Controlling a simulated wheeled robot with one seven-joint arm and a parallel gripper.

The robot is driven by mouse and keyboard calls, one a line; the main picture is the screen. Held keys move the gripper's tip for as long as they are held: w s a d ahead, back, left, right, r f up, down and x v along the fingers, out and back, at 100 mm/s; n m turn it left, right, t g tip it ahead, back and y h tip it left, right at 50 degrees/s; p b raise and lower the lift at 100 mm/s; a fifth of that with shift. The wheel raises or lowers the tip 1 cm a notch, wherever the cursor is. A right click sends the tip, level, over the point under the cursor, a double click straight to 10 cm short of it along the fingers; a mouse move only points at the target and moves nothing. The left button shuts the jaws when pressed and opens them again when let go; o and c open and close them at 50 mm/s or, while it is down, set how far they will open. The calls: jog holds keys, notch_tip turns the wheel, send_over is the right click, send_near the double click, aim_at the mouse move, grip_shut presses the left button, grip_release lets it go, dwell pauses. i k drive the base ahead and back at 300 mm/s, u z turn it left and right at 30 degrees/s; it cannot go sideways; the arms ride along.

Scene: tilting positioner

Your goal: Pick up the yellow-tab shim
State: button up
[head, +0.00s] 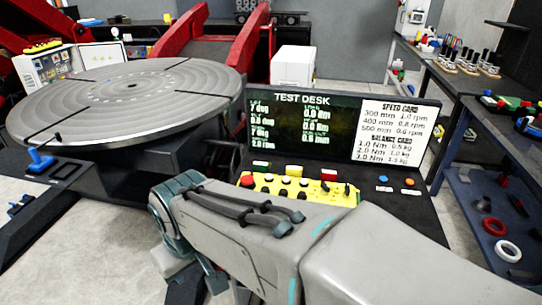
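I cannot make out a yellow-tab shim for certain. Small yellow pieces (42,47) lie on top of a white box at the far left, too small to identify. My arm reaches in from the lower right, and its joint bends down near the bottom centre.
A large round grey turntable (130,90) fills the left. A test desk screen (300,125) and yellow control panel (290,187) stand behind my arm. Cluttered shelves (490,160) line the right. A white box (293,67) stands behind the screen. Pale floor (95,255) shows lower left.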

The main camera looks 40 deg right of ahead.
aim_at(296, 172)
jog(key=z, duration=0.9)
jog(key=i, duration=0.8)
jog(key=z, duration=0.95)
